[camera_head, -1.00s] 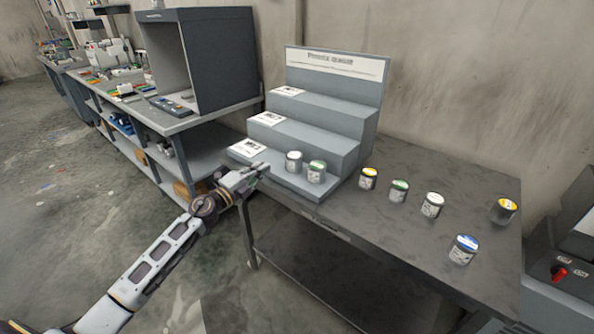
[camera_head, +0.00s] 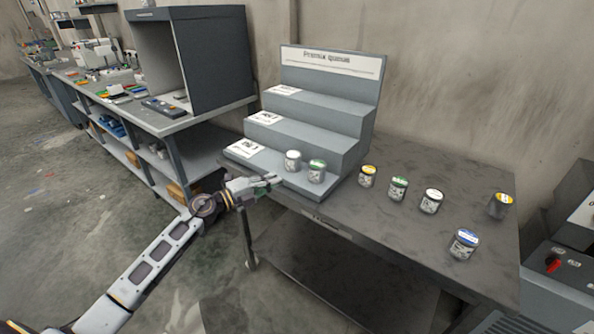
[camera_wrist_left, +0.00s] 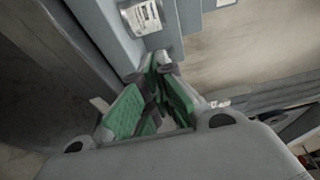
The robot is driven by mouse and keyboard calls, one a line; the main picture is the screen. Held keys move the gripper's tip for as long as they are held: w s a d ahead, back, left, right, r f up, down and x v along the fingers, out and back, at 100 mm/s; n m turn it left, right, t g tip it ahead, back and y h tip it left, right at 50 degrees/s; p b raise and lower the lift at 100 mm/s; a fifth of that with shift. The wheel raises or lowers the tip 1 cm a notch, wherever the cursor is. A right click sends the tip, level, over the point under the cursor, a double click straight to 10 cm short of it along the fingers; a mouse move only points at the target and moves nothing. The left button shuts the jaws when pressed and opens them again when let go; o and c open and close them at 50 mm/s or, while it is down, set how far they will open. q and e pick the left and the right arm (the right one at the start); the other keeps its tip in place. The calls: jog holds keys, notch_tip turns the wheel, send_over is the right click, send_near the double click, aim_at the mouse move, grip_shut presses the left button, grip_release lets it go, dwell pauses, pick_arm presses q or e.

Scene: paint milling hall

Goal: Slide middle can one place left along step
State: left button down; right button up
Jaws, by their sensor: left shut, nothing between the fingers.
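The grey stepped stand (camera_head: 345,122) holds two cans on its lowest step. A white-lidded can (camera_head: 292,161) stands just right of the printed card (camera_head: 243,149), and a green-lidded can (camera_head: 317,171) stands to its right. Both are upright, with a small gap between them. My left gripper (camera_head: 276,181) is shut and empty, in front of the step's front edge and just short of the white-lidded can. In the left wrist view the fingertips (camera_wrist_left: 157,62) are together, below a labelled can (camera_wrist_left: 141,17) whose lid is out of frame. My right gripper is not in view.
On the table (camera_head: 415,235) right of the stand are a yellow-lidded can (camera_head: 368,176), another green-lidded can (camera_head: 397,189), another white-lidded can (camera_head: 431,201), a blue-lidded can (camera_head: 464,244) and a yellow-lidded can (camera_head: 500,205). A dark open booth (camera_head: 215,60) stands left on a bench.

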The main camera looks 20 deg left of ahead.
aim_at(276, 170)
pick_arm(q)
jog(key=shift+w+d, duration=0.1)
jog(key=shift+w, duration=0.05)
dwell(0.3)
jog(key=shift+x, duration=4.85)
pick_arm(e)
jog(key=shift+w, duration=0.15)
pick_arm(q)
jog(key=shift+w+a, duration=0.15)
jog(key=shift+a, duration=0.35)
jog(key=w+a, duration=0.1)
jog(key=a, duration=0.1)
jog(key=a+b, duration=0.1)
jog(key=a, duration=0.2)
jog(key=w+a+b, duration=0.1)
jog(key=a, duration=0.2)
jog(key=shift+w+a+f, duration=0.1)
jog(key=shift+w+a, duration=0.05)
jog(key=shift+w, duration=0.15)
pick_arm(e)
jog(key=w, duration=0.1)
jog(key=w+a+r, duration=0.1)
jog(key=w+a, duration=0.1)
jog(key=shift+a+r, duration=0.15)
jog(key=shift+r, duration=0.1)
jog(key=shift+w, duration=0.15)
